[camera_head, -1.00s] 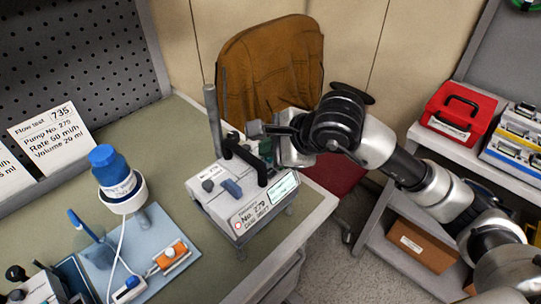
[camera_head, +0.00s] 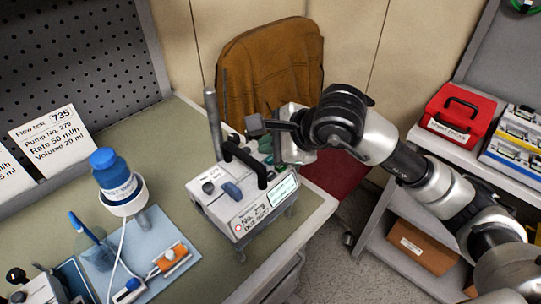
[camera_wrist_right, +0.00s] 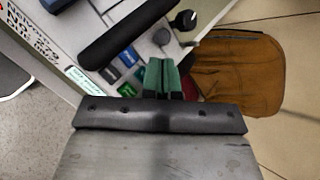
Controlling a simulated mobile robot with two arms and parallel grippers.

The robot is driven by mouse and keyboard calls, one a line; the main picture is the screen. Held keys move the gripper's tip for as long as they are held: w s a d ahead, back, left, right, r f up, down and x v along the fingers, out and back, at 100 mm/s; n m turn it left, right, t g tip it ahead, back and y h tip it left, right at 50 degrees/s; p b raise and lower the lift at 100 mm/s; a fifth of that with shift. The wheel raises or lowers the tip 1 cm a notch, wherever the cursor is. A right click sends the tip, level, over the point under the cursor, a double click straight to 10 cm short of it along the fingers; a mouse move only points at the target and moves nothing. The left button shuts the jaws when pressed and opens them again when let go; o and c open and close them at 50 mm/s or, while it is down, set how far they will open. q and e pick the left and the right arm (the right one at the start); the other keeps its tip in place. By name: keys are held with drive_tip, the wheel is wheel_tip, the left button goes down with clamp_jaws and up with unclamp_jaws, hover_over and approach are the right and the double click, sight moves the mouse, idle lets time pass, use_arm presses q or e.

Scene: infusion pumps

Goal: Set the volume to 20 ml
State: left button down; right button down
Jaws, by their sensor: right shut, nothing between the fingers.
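The grey pump (camera_head: 222,207) marked No. 279 stands on the bench, with a black carrying handle (camera_head: 246,163) on top and a pale lit display (camera_head: 284,189) on its front edge. The display text is too small to read. My right gripper (camera_head: 266,147) is at the pump's far right side, behind the handle. In the right wrist view its green fingertips (camera_wrist_right: 162,78) are shut together and empty, close to the small coloured keys (camera_wrist_right: 122,66). I cannot tell whether they touch a key. The card (camera_head: 55,140) reads Pump No. 279, Rate 50 ml/h, and a volume line. My left gripper is not in view.
A blue-capped bottle (camera_head: 113,175) in a white holder, tubing and an orange-bodied syringe device (camera_head: 172,258) on a blue mat stand left of the pump. A brown chair (camera_head: 272,70) is behind. A red case (camera_head: 459,113) sits on the right shelf.

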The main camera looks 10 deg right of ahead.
sight(270, 161)
drive_tip(key=shift+r, duration=0.15)
drive_tip(key=shift+r+p, duration=1.2)
drive_tip(key=shift+r, duration=1.2)
idle(0.8)
